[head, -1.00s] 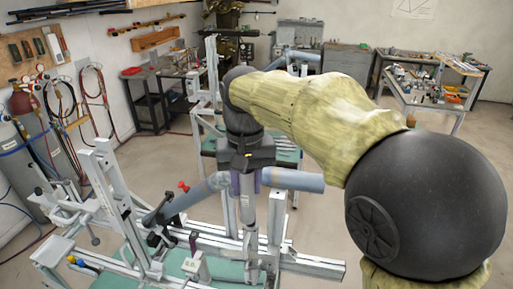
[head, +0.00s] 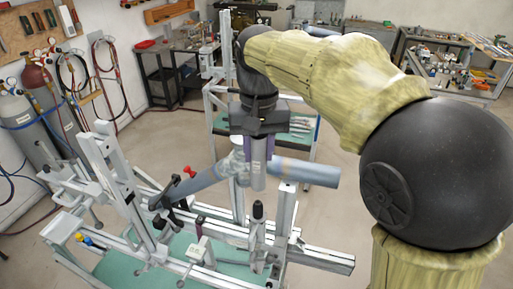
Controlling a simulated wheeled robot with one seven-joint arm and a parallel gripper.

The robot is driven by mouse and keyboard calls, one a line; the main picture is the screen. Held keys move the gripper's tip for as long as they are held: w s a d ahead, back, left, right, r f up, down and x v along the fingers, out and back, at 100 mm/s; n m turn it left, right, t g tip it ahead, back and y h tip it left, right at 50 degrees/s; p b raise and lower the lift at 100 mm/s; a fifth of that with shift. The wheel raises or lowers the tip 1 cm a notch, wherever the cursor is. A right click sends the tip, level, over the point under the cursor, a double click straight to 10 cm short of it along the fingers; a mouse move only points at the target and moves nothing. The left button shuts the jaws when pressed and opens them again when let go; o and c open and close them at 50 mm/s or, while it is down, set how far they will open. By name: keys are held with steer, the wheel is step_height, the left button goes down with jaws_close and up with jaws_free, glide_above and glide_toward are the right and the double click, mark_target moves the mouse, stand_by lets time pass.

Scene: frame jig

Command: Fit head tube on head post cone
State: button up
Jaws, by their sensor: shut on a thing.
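My gripper (head: 259,146) points down over the jig and is shut on the head tube (head: 259,174), a short grey tube held upright between purple-edged fingers. The tube's upper part is hidden by the gripper. Below it, the head post cone (head: 258,210) is a dark rounded tip on a light metal post (head: 258,230). In the head view, a small gap shows between the tube's lower end and the cone's top. The two look nearly in line from here, but depth alignment cannot be told.
The silver frame jig (head: 210,228) has rails, uprights and clamps around the post. A square upright (head: 286,210) stands close on the right. Blue-grey cylinders (head: 310,172) extend behind the tube on both sides. A red knob (head: 189,171) is to the left.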

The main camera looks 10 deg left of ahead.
steer(key=shift+w+f+b, duration=0.2)
steer(key=shift+f+b, duration=2.4)
steer(key=shift+f, duration=0.15)
steer(key=shift+w, duration=0.15)
steer(key=shift+s+a, duration=0.15)
steer(key=shift+s, duration=0.3)
steer(key=shift+w+p, duration=0.2)
steer(key=shift+p, duration=0.4)
stand_by(0.9)
steer(key=shift+f+b, duration=1.45)
steer(key=shift+f, duration=0.85)
stand_by(0.9)
